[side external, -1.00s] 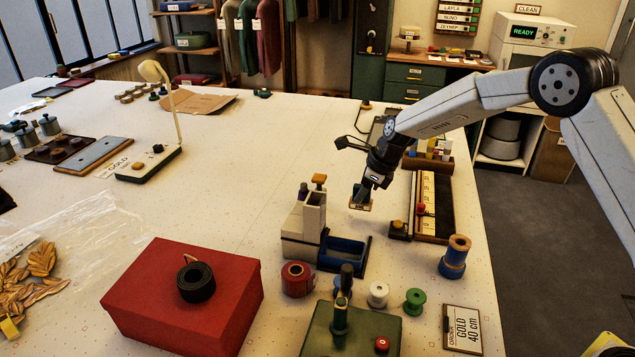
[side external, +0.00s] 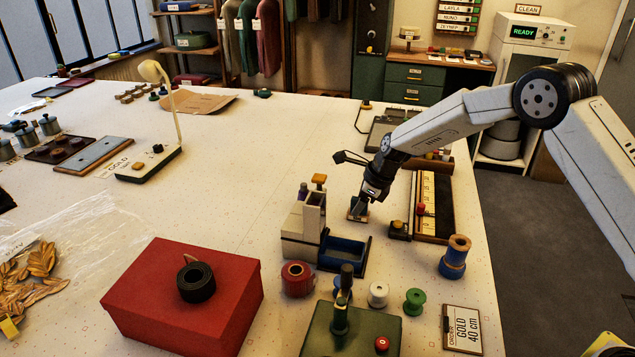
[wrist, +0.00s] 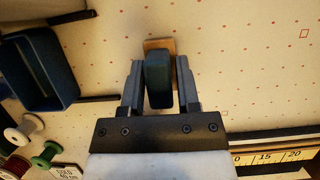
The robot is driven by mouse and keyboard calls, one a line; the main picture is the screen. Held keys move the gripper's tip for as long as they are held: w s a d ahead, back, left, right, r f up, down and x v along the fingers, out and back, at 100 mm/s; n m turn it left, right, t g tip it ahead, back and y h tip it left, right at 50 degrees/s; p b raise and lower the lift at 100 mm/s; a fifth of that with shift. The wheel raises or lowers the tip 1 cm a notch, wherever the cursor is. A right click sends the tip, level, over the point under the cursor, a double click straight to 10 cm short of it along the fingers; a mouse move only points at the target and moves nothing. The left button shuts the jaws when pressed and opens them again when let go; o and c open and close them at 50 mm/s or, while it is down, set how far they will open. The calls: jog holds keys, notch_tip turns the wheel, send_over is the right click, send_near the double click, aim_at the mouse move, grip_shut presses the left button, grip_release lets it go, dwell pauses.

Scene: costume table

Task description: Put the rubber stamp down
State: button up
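The rubber stamp (side external: 356,211) has a dark teal handle and a tan base. In the side view it is upright at the table surface, right of the white and grey dispenser. My gripper (side external: 365,198) is low over it. In the wrist view, the fingers of my gripper (wrist: 160,82) stand close on both sides of the stamp's handle (wrist: 158,80), shut on it. The tan base shows beyond the fingertips, over the cream tabletop. The stamp's underside is hidden, so I cannot tell whether it bears fully on the table.
A blue tray (side external: 343,252) stands close to the left, also seen in the wrist view (wrist: 40,65). Bare tabletop (side external: 255,160) lies beyond to the left.

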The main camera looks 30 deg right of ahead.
jog(key=shift+o, duration=0.9)
jog(key=v, duration=1.2)
jog(key=shift+r, duration=0.15)
jog(key=s+f+n+h, duration=0.1)
jog(key=s+f+n, duration=0.1)
jog(key=s+n, duration=1.1)
jog(key=s+f+n+h, duration=0.2)
jog(key=s+n, duration=1.2)
jog(key=shift+f+g, duration=0.3)
jog(key=shift+f, duration=0.1)
